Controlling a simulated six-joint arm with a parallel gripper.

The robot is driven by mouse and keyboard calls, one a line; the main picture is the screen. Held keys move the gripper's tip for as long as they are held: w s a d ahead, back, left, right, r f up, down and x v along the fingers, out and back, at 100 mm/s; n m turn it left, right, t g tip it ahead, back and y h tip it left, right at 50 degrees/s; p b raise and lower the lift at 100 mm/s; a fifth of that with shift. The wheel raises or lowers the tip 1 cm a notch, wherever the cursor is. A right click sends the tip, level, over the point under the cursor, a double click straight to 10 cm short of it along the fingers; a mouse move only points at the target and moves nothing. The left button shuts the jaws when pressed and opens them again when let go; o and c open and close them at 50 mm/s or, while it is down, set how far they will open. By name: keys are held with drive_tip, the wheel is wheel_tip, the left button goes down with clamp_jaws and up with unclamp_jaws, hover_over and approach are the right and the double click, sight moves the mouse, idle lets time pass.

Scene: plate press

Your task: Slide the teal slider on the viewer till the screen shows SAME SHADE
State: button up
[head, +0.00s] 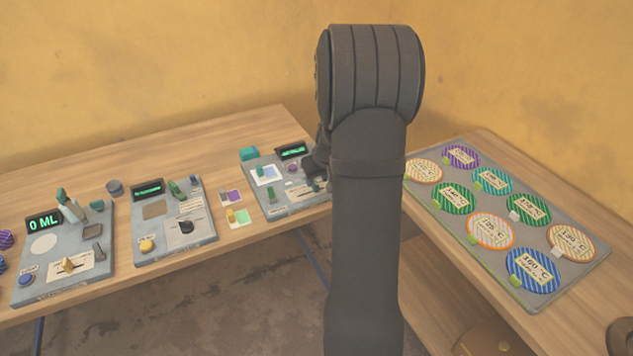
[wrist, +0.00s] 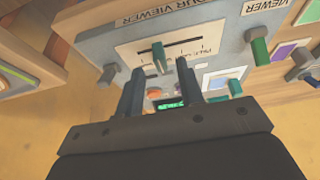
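The colour viewer is a grey panel; it stands at the back of the left table in the head view (head: 270,207) and shows upside down in the wrist view (wrist: 122,38). Its teal slider (wrist: 159,52) stands in a dark slot on a white scale plate. The viewer's screen (head: 291,151) has green text too small to read; in the wrist view the screen (wrist: 170,104) is partly seen between the fingers. My gripper (wrist: 161,68) is open, its two fingers apart on either side of the slider, with gaps visible. In the head view my arm hides most of it.
Two more grey panels with screens stand to the left, one reading 0 ML (head: 43,222). A tray (head: 590,272) of striped discs lies on the right table.

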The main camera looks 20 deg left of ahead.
drive_tip(key=v, duration=1.4)
drive_tip(key=shift+r, duration=0.3)
drive_tip(key=shift+s+f, duration=0.1)
drive_tip(key=x, duration=1.7)
drive_tip(key=shift+f, duration=0.15)
idle(2.1)
drive_tip(key=v, duration=1.7)
approach(315, 186)
drive_tip(key=x, duration=0.6)
drive_tip(key=w+x, duration=0.1)
drive_tip(key=x, duration=0.2)
drive_tip(key=shift+w+a, duration=0.15)
drive_tip(key=shift+c, duration=0.2)
